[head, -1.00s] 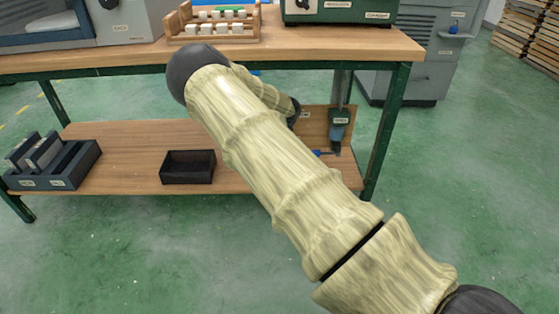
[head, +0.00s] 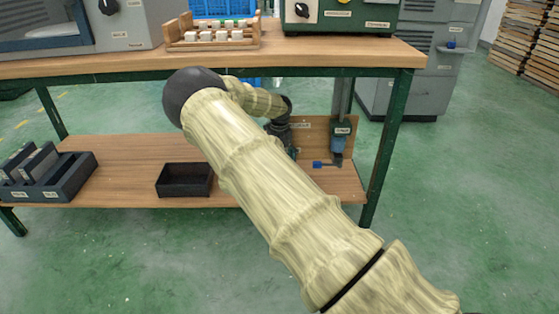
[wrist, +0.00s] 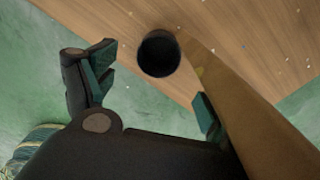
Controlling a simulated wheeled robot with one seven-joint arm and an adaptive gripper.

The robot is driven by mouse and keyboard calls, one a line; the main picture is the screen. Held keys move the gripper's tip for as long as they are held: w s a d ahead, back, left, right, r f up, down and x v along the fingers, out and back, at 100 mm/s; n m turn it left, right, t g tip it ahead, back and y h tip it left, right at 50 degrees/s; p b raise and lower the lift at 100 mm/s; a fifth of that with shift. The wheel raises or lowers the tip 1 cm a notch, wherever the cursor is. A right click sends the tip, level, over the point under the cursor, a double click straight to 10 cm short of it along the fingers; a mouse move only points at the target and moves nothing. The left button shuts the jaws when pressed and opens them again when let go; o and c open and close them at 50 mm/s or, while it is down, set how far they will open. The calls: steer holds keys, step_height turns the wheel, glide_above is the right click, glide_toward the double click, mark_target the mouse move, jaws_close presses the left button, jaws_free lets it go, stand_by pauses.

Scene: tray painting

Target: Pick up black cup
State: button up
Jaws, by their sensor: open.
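The black cup (wrist: 159,53) shows in the wrist view as a round dark opening on the wooden surface, close to the edge of a brown panel. My gripper (wrist: 152,92) is open, with one green-padded finger at the left and the other at the right. The cup lies beyond the fingertips, roughly between their lines, and no finger touches it. In the head view my arm reaches over the lower shelf (head: 120,160). The gripper is mostly hidden behind the arm there, and I cannot make out the cup.
A brown panel (wrist: 250,115) stands close to the right finger. On the lower shelf are an empty black bin (head: 185,182), a dark divided holder (head: 60,178) and a blue-grey device (head: 341,142). The workbench top (head: 300,52) overhangs the shelf.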

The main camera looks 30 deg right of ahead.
step_height(320, 180, down, 10)
steer(key=b, duration=0.5)
steer(key=shift+f, duration=0.2)
steer(key=c, duration=1.1)
